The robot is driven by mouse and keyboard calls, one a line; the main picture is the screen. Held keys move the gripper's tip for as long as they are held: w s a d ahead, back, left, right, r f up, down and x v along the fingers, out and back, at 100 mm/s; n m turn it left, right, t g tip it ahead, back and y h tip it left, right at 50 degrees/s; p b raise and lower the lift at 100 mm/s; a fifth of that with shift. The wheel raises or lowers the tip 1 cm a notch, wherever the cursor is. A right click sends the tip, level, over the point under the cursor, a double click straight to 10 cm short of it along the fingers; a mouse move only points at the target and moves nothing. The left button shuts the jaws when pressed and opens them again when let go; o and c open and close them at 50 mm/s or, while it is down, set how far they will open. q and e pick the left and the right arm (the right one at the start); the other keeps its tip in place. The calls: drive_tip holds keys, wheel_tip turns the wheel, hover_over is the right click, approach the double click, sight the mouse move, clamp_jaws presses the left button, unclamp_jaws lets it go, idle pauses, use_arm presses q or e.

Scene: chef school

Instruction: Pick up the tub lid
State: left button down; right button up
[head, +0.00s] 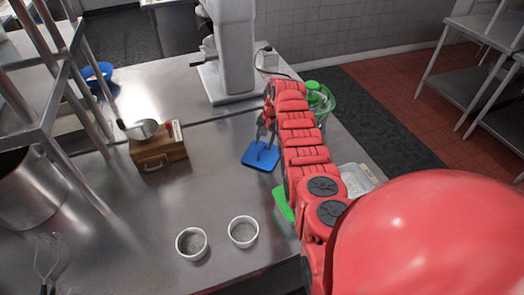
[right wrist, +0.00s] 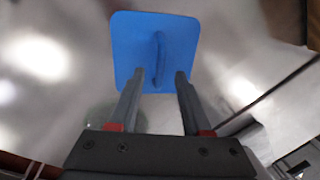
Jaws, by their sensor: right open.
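The tub lid (head: 258,159) is a blue square with a raised bar handle, and it lies on the steel counter near the middle of the head view. In the right wrist view the blue lid (right wrist: 181,42) is ahead of the fingers, with its handle roughly in line with the gap between them. My right gripper (head: 265,142) is just above the lid in the head view. Its fingertips (right wrist: 160,77) are apart with nothing gripped between them, and overlap the lid's near edge in the picture. I cannot tell whether they touch it. My left gripper is not in view.
Two white bowls (head: 192,243) (head: 243,231) stand at the front of the counter. A wooden box (head: 158,150) is to the left, a large mixer (head: 232,50) behind. A green item (head: 283,204) and a clear container (head: 357,180) are partly hidden by my right arm.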

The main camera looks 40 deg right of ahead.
drive_tip(key=shift+w+a+f+b, duration=0.1)
drive_tip(key=shift+w+f+b, duration=0.1)
drive_tip(key=shift+f+b, duration=0.7)
drive_tip(key=shift+f, duration=0.1)
clamp_jaws()
idle(0.9)
